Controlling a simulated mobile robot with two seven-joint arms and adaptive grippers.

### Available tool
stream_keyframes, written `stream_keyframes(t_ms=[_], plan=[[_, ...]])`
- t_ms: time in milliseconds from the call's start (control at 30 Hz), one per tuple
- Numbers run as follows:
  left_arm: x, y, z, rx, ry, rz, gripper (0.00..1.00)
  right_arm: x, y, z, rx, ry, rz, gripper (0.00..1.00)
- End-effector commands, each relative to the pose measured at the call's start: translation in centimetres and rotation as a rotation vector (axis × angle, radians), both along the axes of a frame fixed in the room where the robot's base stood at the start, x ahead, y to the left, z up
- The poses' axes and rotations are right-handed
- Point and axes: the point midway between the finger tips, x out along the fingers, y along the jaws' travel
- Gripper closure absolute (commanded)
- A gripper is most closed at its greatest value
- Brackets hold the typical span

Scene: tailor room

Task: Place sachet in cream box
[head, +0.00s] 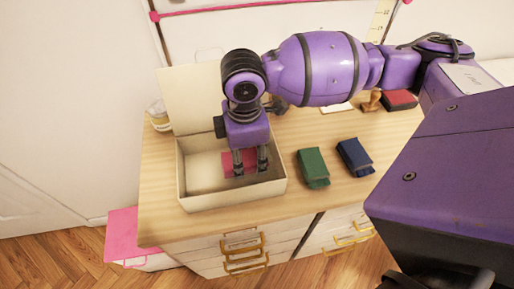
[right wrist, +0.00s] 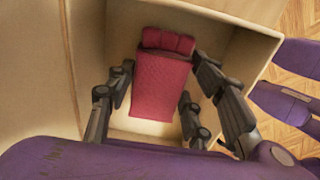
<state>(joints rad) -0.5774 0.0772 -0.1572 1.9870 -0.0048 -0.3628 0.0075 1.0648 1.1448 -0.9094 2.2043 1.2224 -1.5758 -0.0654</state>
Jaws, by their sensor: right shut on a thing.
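The cream box (head: 236,198) stands open on the wooden table with its lid raised at the back. My right gripper (head: 250,168) points down inside the box and is shut on a crimson sachet (head: 228,164). In the right wrist view the sachet (right wrist: 160,88) lies between the fingers of the gripper (right wrist: 160,95), with its gathered end toward the far wall. The box interior (right wrist: 226,55) surrounds it. Whether the sachet touches the box floor is hard to tell. My left gripper is not in view.
A green sachet (head: 313,168) and a dark blue sachet (head: 354,157) lie on the table (head: 300,205) right of the box. A wooden stamp (head: 371,101) and a red ink pad (head: 399,99) are farther back. A jar (head: 159,117) stands behind the box at left.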

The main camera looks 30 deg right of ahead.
Motion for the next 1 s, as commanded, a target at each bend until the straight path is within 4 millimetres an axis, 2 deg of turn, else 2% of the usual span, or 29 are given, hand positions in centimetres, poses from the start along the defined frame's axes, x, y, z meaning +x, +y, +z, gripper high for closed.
stream_keyframes(t_ms=[33, 133, 533, 567, 667, 1000], plan=[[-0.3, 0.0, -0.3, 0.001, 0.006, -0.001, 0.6, -0.2, 0.0, -1.2, 0.0, 0.008, 0.001, 0.78], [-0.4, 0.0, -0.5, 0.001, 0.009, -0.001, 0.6, -0.2, 0.0, -2.4, -0.001, 0.005, 0.002, 0.78], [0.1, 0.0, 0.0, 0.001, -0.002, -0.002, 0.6, -0.2, 0.0, -2.7, 0.0, 0.002, 0.001, 0.78], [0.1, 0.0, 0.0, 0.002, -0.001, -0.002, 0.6, -0.2, 0.0, -2.7, -0.001, 0.001, 0.001, 0.48], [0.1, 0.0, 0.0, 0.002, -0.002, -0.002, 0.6, -0.2, 0.0, -2.7, 0.0, 0.002, 0.001, 0.35], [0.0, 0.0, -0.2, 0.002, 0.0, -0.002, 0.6, -0.2, 0.0, -2.6, 0.0, 0.002, 0.002, 0.33]])
